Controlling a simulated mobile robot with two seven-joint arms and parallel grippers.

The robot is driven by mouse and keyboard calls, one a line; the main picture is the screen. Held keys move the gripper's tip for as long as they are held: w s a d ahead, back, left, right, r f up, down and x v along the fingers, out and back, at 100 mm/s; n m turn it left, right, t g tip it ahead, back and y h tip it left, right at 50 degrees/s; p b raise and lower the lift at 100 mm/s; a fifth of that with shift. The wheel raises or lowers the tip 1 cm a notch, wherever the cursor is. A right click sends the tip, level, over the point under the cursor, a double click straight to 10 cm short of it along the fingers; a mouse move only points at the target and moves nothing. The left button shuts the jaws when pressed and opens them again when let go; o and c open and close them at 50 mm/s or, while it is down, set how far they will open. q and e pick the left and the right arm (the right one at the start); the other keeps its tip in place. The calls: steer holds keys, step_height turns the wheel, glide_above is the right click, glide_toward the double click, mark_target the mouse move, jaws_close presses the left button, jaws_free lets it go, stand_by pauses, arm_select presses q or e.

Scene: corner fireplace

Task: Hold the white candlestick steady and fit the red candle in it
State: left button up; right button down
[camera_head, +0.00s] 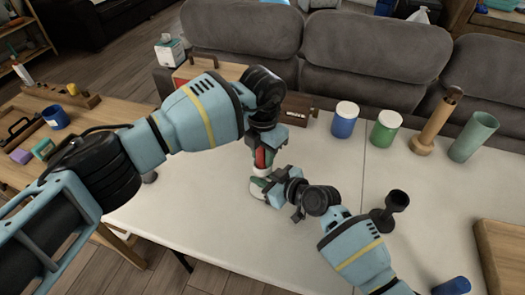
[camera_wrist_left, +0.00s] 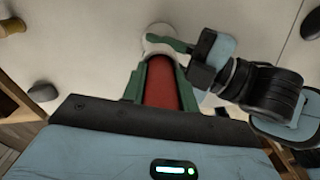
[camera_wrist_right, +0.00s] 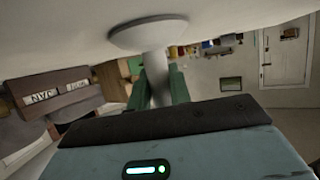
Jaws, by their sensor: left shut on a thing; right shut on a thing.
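My left gripper (camera_head: 264,152) is shut on the upright red candle (camera_head: 261,158), above the white candlestick (camera_head: 258,171). In the left wrist view the candle (camera_wrist_left: 162,84) lies between the green fingers, its far end pointing at the round white candlestick (camera_wrist_left: 158,38). My right gripper (camera_head: 262,190) is shut on the candlestick's stem, low over the table. In the right wrist view the candlestick (camera_wrist_right: 156,70) stands between the fingers with its wide base (camera_wrist_right: 150,34) at the table surface. Whether the candle's lower end is inside the candlestick, I cannot tell.
A black candlestick (camera_head: 390,210) stands beside my right arm. A wooden tray (camera_head: 500,255) lies at right.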

arm_select(q)
steer(key=shift+f, duration=0.15)
steer(key=o, duration=1.1)
steer(key=shift+c, duration=0.2)
step_height(320, 180, up, 12)
steer(key=shift+f, duration=0.1)
arm_select(e)
steer(key=c, duration=1.2)
jaws_free()
steer(key=shift+o, duration=0.4)
steer(key=o, duration=0.5)
